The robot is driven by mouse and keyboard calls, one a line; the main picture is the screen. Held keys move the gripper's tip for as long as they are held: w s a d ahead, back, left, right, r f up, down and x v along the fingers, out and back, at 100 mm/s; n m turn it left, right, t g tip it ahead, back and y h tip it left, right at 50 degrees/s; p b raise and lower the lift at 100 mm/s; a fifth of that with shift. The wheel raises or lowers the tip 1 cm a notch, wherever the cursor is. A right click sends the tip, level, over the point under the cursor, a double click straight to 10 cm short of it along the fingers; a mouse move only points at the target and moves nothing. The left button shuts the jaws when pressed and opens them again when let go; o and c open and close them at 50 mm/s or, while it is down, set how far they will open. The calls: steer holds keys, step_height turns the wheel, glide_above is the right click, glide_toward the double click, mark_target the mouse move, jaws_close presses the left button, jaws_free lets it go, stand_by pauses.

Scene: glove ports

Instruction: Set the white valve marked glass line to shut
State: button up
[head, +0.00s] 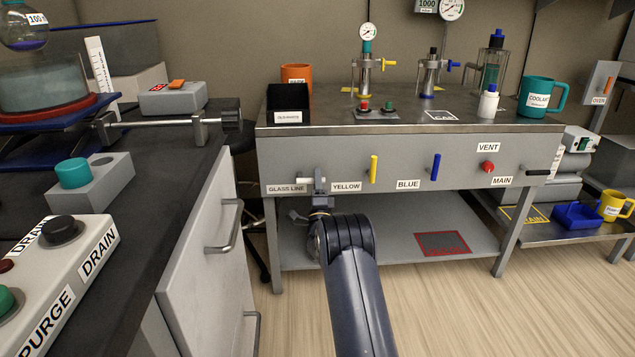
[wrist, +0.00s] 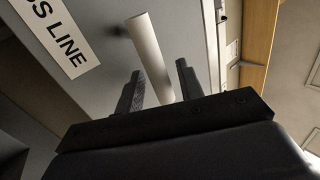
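The white valve handle (wrist: 150,50) is a pale bar in the wrist view, beside the label GLASS LINE (wrist: 58,35) on the grey panel. My gripper (wrist: 160,88) is open, with one dark finger on each side of the bar's near end. Gaps show between the bar and the fingers, so it does not look gripped. In the head view my gripper (head: 319,186) is at the panel, just right of the GLASS LINE label (head: 286,188), and mostly covers the valve. I cannot tell the handle's exact setting.
The yellow handle (head: 373,169) and blue handle (head: 435,167) stand upright to the right on the same panel. Further right are a red knob (head: 487,167) and a black MAIN handle (head: 538,172). A cabinet with a drawer handle (head: 225,228) stands close on the left.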

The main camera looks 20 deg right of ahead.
steer(key=shift+s, duration=0.1)
steer(key=p+v, duration=0.3)
steer(key=v, duration=0.7)
steer(key=shift+s+f, duration=0.25)
steer(key=shift+f, duration=0.05)
steer(key=shift+w+r, duration=0.1)
steer(key=b+x, duration=0.3)
steer(key=x, duration=0.6)
steer(key=shift+w+r, duration=0.25)
steer(key=shift+w, duration=0.1)
steer(key=shift+w+d+r+n, duration=0.1)
steer(key=shift+w+r+n, duration=0.2)
